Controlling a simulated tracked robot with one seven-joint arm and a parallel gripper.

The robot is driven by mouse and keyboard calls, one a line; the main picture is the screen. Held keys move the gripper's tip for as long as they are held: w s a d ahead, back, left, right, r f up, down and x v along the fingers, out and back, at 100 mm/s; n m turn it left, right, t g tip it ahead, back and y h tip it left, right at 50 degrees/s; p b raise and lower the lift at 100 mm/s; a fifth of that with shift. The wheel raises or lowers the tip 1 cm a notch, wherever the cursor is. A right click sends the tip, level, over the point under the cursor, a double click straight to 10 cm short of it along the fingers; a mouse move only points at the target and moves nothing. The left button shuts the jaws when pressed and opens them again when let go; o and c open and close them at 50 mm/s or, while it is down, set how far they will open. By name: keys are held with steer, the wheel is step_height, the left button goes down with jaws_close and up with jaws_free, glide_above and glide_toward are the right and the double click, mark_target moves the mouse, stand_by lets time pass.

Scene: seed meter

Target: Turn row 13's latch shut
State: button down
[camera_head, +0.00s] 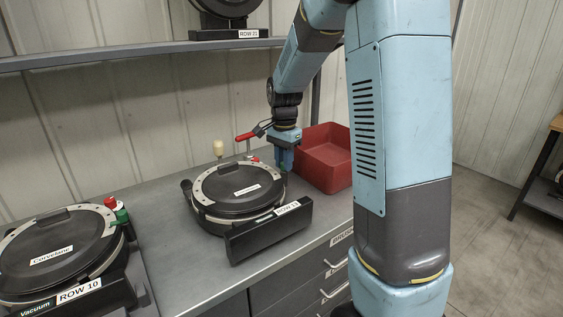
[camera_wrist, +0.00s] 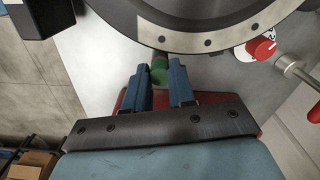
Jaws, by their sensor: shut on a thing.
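Row 13's seed meter (camera_head: 238,188) is a round black unit with a pale rim, lying on the grey bench behind its label plate (camera_head: 268,228). Its black body and rim also show at the top of the wrist view (camera_wrist: 207,43). My gripper (camera_head: 285,165) points down at the meter's right side. In the wrist view, my gripper (camera_wrist: 165,78) has its two blue fingers on either side of a green knob (camera_wrist: 160,70) beside the rim. The fingers partly hide this knob; I cannot tell how far it is turned. A red dial (camera_wrist: 262,47) sits farther right along the rim.
A red bin (camera_head: 325,160) stands close behind my gripper. A red-handled lever (camera_head: 246,136) and a cream-topped post (camera_head: 218,148) rise behind the meter. Row 10's meter (camera_head: 60,250) is at the left. A shelf (camera_head: 130,54) runs above. Bench between meters is clear.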

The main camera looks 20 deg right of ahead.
steer(key=n, duration=0.8)
steer(key=shift+n, duration=0.4)
steer(key=n, duration=0.4)
steer(key=shift+a+n, duration=0.1)
steer(key=shift+n, duration=1.9)
steer(key=c, duration=0.9)
jaws_free()
steer(key=shift+c, duration=0.2)
step_height(320, 180, up, 14)
steer(key=shift+f, duration=0.15)
